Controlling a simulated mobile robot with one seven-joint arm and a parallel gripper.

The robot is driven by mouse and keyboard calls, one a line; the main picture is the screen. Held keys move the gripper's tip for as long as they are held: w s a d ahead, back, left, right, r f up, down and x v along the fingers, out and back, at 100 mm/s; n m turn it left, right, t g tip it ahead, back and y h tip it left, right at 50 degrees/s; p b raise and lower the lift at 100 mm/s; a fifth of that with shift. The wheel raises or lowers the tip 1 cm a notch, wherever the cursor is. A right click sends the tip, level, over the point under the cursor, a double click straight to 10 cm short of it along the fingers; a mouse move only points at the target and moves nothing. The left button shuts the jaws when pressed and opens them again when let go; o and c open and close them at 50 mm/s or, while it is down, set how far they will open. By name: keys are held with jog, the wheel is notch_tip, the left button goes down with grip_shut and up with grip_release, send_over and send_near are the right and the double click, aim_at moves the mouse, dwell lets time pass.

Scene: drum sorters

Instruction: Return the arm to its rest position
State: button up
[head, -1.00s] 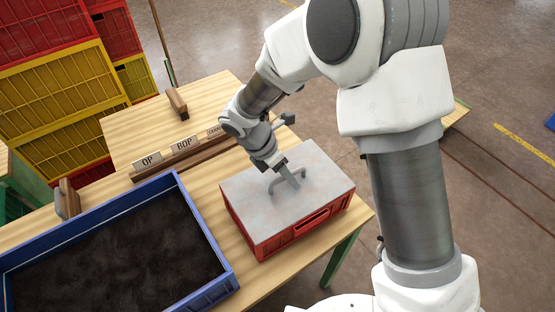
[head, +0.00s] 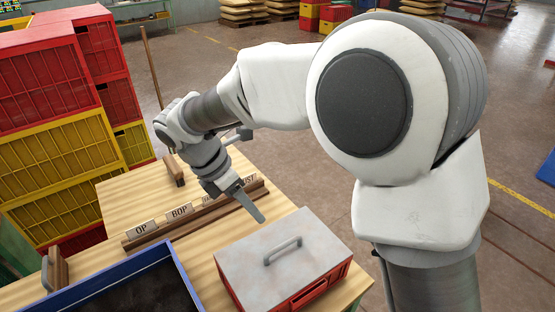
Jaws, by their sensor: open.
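My gripper (head: 256,212) is raised over the wooden table (head: 205,262), up and left of the lidded box. Its jaws are open, seen nearly edge-on, and nothing shows between them. My arm is bent, its elbow high at the right and its forearm reaching left across the view. The red box (head: 318,291) stands on the table's right part. A grey metal lid (head: 302,256) with a bar handle (head: 283,250) lies flat on top of it. The gripper is apart from the handle.
A wooden rail with label cards (head: 180,213) crosses the table behind. Stacked red and yellow crates (head: 62,150) rise at the left. Open floor (head: 300,165) lies behind the table.

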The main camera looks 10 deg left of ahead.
jog(key=s+d+r+m+y, duration=0.1)
jog(key=d+r+m, duration=0.5)
jog(key=d, duration=0.4)
jog(key=s+d+r+m+y, duration=0.1)
jog(key=d+r+m, duration=0.3)
jog(key=d+m, duration=0.45)
jog(key=s+d+m+t+y, duration=0.2)
jog(key=s+d+m+t, duration=0.1)
jog(key=s+d+m, duration=0.6)
jog(key=shift+d+r+m+t+y, duration=0.35)
jog(key=shift+d+m, duration=1.05)
jog(key=shift+m, duration=0.75)
